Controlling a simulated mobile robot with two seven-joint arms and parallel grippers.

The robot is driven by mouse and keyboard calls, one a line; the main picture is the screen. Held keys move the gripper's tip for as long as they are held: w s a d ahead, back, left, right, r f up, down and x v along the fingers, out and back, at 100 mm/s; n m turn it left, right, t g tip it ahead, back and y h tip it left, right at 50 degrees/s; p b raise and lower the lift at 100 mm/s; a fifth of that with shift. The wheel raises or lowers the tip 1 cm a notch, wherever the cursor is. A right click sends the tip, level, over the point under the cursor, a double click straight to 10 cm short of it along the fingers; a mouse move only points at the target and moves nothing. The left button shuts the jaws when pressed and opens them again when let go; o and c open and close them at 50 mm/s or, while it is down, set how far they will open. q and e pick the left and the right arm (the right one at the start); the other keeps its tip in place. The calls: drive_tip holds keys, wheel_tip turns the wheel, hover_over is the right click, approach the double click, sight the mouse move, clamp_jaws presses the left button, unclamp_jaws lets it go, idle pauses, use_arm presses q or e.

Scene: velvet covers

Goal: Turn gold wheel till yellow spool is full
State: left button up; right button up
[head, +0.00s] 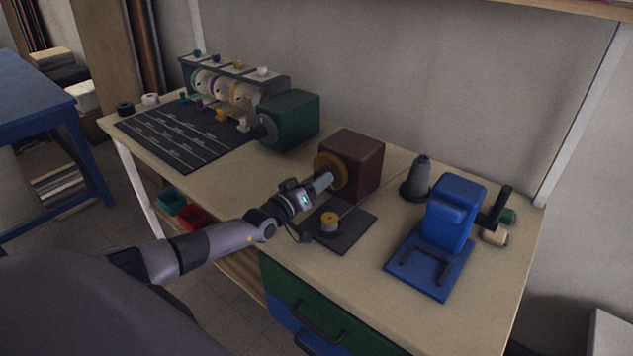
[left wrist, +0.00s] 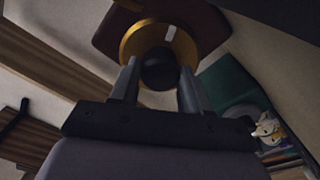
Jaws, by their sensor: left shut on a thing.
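The gold wheel (head: 330,168) is on the front of a dark red box (head: 362,160) on the workbench. It also shows in the left wrist view (left wrist: 133,45), with a pale mark on its face and a dark round knob (left wrist: 160,70) at its front. My left gripper (head: 326,181) is at the wheel, its fingers (left wrist: 158,85) shut on either side of the knob. The yellow spool (head: 330,219) stands upright on a dark plate (head: 353,236) below the wheel. A thin thread runs from near the spool toward a grey cone (head: 417,178). My right gripper is not in view.
A blue machine (head: 449,215) stands on a blue base at right. A green box (head: 291,120) with a grey wheel and a rack of coloured spools (head: 232,85) stand at left by a dark striped mat (head: 165,137). The front right bench top (head: 470,325) is clear.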

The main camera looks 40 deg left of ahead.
use_arm(q)
drive_tip(key=o, duration=1.1)
drive_tip(key=shift+c, duration=0.2)
drive_tip(key=shift+s, duration=0.1)
drive_tip(key=shift+s+a+p, duration=0.15)
drive_tip(key=shift+s+p, duration=0.15)
drive_tip(key=shift+s, duration=1.45)
drive_tip(key=shift+s+a+p, duration=0.15)
drive_tip(key=shift+s+p, duration=0.1)
drive_tip(key=shift+s, duration=1.5)
